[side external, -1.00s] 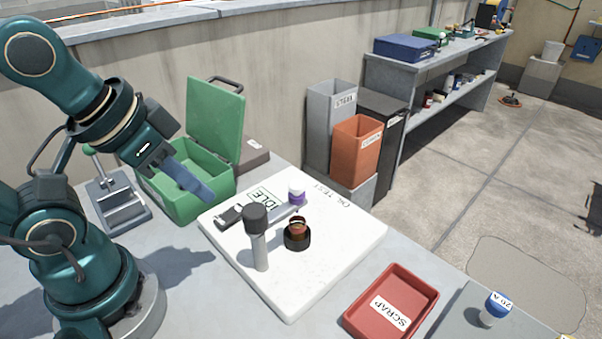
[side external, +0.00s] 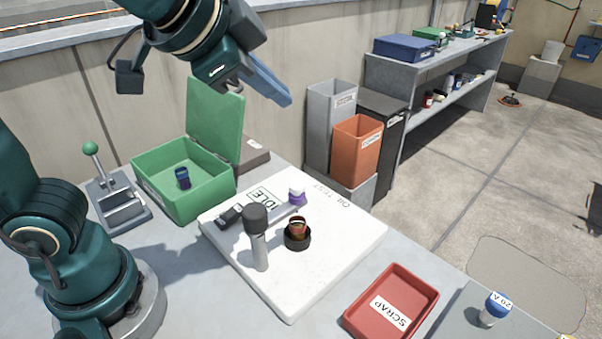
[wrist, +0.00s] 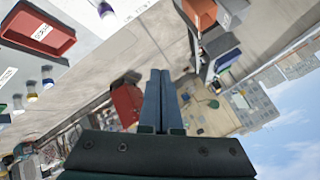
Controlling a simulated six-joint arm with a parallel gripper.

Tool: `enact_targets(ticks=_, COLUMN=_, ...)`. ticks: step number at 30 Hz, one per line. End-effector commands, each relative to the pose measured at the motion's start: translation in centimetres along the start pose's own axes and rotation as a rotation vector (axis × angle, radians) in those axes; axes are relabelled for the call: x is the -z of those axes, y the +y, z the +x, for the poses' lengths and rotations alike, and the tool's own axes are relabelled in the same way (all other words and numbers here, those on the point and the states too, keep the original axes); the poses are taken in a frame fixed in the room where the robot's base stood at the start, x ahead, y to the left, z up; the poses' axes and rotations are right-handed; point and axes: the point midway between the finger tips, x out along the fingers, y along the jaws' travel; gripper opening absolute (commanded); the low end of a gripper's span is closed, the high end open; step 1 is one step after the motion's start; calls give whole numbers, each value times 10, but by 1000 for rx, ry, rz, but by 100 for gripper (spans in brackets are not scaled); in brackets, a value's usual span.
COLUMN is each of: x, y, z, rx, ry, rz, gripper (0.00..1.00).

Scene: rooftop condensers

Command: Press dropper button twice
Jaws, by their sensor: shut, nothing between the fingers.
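A grey post with a black rounded top (side external: 257,220) stands upright on the white board; I take it for the dropper and its button. Beside it on the right, a small amber glass vessel (side external: 297,224) sits in a black round holder (side external: 297,241). A panel marked IDLE (side external: 264,198) lies behind the post, with a white-and-purple piece (side external: 297,194) at its right end. My gripper (side external: 286,98) is high above and behind the board, clear of all these things. Its blue fingers are together and empty in the wrist view (wrist: 160,78).
An open green case (side external: 155,198) holds a small dark blue item (side external: 182,178). A lever stand (side external: 118,200) is left of it. A red SCRAP tray (side external: 392,303) lies right of the board. Grey and orange bins (side external: 357,145) stand behind. Air above the board is clear.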

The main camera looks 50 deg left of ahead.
Motion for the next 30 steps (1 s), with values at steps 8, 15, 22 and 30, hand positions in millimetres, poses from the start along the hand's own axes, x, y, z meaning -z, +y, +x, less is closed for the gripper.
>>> enact_targets(ticks=8, x=11, y=21, z=1, rx=-41, ry=18, rz=69, gripper=0)
enact_targets(ticks=15, x=11, y=21, z=2, rx=-41, ry=17, rz=67, gripper=0)
enact_targets(ticks=22, x=5, y=26, z=9, rx=-42, ry=14, rz=67, gripper=0)
enact_targets(ticks=30, x=-15, y=44, z=33, rx=-43, ry=11, rz=71, gripper=0)
